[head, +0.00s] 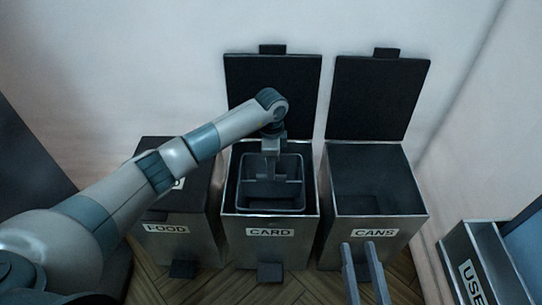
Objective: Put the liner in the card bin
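The card bin (232,228) is the middle of three bins, labelled CARD, with its black lid (272,85) standing open at the back. The liner (270,208), a dark grey open box, is within the card bin's mouth, its rim inside the bin's rim. I cannot tell if it rests on the bottom. My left gripper (271,168) points down into the liner's opening, by a grey crosspiece in its middle. Its fingertips blend with the liner, so its grip is unclear. My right gripper (360,246) is open and empty, in front of the cans bin.
The food bin (205,228) on the left has its lid shut. The cans bin (335,240) on the right is open, its lid (377,98) raised. A box labelled USE (472,283) stands at the far right. Pedals stick out on the floor in front.

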